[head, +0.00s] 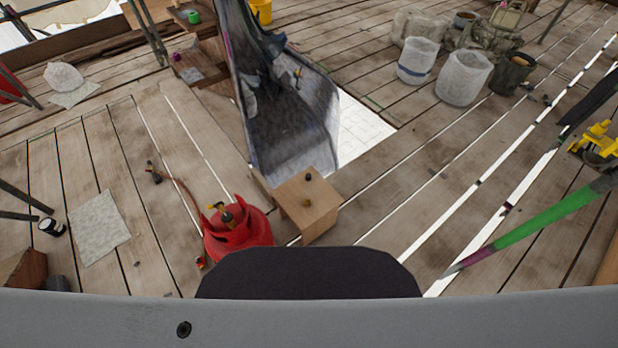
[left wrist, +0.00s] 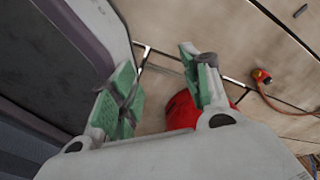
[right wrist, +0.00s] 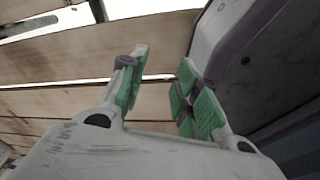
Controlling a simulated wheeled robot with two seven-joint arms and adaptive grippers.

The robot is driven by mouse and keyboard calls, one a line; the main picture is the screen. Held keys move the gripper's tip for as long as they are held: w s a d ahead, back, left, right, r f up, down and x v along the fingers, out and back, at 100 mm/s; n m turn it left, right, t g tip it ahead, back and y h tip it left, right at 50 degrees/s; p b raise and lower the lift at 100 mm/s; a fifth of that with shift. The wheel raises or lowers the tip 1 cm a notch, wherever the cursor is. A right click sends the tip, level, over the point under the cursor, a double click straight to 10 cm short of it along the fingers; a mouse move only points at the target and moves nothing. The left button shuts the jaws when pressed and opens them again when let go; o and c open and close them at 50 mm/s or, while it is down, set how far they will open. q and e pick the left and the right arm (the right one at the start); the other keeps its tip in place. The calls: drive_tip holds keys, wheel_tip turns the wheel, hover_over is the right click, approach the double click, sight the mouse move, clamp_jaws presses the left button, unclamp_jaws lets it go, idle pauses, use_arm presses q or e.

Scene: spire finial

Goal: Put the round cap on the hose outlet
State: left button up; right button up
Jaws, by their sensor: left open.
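A red gas cylinder (head: 240,238) stands on the plank floor just ahead of me, with a brass-coloured valve (head: 227,215) on top. The hose outlet is too small to make out clearly. A wooden box (head: 312,218) stands to its right. On the box top are two small dark pieces, one farther back (head: 308,176) and one nearer (head: 307,203); I cannot tell which is the round cap. My left gripper (left wrist: 155,88) is open and empty, with the red cylinder (left wrist: 181,112) beyond its fingers. My right gripper (right wrist: 160,88) is open and empty above bare planks. Neither gripper shows in the head view.
A hose with a torch-like fitting (head: 153,172) lies left of the cylinder. A grey, dirty chute (head: 290,120) rises behind the box, beside a floor opening (head: 362,130). White buckets (head: 463,78) stand back right. A green pole (head: 540,225) crosses at right.

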idle(0.3)
drive_tip(key=o, duration=0.4)
drive_tip(key=shift+s, duration=0.25)
drive_tip(key=shift+o, duration=0.4)
drive_tip(key=shift+r, duration=0.1)
use_arm(q)
drive_tip(key=s+d+r+p, duration=0.1)
drive_tip(key=d+r+p, duration=0.2)
drive_tip(key=r+p, duration=0.4)
drive_tip(key=s+d+r+p, duration=0.1)
drive_tip(key=d+r+p, duration=0.2)
drive_tip(key=r+p, duration=0.5)
drive_tip(key=shift+r+h+p, duration=0.2)
drive_tip(key=shift+h+p, duration=0.15)
drive_tip(key=shift+h, duration=0.05)
use_arm(e)
drive_tip(key=s+a+r, duration=0.1)
drive_tip(key=a+r, duration=0.2)
drive_tip(key=r, duration=0.4)
drive_tip(key=s+a+r, duration=0.1)
drive_tip(key=a+r, duration=0.2)
drive_tip(key=r, duration=0.5)
drive_tip(key=shift+y, duration=0.4)
